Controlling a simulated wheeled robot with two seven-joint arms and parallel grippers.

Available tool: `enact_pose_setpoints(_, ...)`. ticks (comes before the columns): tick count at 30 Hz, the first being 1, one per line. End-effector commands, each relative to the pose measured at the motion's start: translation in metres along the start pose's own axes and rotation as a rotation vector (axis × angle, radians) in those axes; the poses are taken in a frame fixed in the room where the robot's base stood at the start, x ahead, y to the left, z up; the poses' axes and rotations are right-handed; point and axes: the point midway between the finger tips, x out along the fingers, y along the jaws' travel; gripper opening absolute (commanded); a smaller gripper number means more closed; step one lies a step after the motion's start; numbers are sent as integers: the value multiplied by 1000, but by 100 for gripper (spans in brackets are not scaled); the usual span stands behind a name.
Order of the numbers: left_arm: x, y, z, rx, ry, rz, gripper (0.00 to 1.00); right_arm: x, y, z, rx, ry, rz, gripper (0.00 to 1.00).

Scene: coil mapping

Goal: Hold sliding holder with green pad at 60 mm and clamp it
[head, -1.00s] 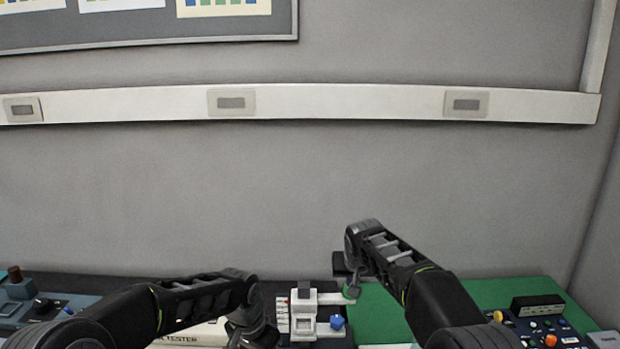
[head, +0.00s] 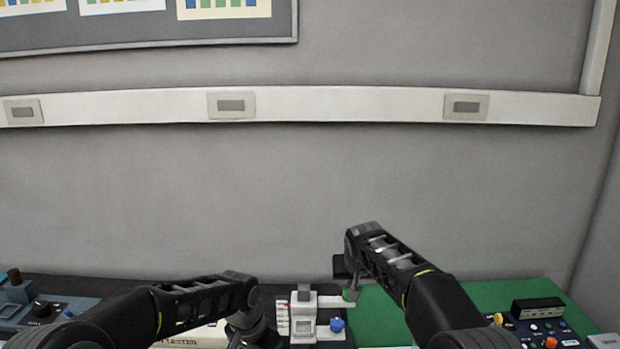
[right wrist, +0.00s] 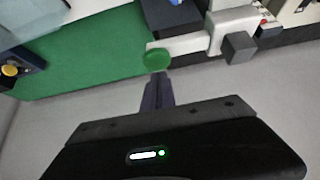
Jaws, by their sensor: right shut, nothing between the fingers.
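The sliding holder is a white arm (head: 328,302) reaching right from a white block (head: 303,310) with a grey top. Its round green pad (head: 349,294) is at the right end. In the right wrist view the green pad (right wrist: 155,59) ends the white arm (right wrist: 188,44). My right gripper (right wrist: 158,78) is shut and empty, its fingertips at the edge of the pad; I cannot tell whether they touch. In the head view it is small and partly hidden behind the pad. A blue knob (head: 337,324) sits on the fixture's right side.
A green mat (head: 385,312) lies right of the fixture. A dark blue control box (head: 540,335) with coloured buttons stands at the far right, and a blue-grey device (head: 30,308) at the far left. A pale tester (head: 200,336) is behind my left arm.

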Motion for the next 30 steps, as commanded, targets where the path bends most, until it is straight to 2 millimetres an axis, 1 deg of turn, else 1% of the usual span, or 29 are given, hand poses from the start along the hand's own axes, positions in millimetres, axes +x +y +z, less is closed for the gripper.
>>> enact_pose_setpoints(14,0,0,0,0,0,0,0,1,0,0,0,0,0,0)
enact_pose_setpoints(30,0,0,0,0,0,0,0,13,0,9,0,0,0,0)
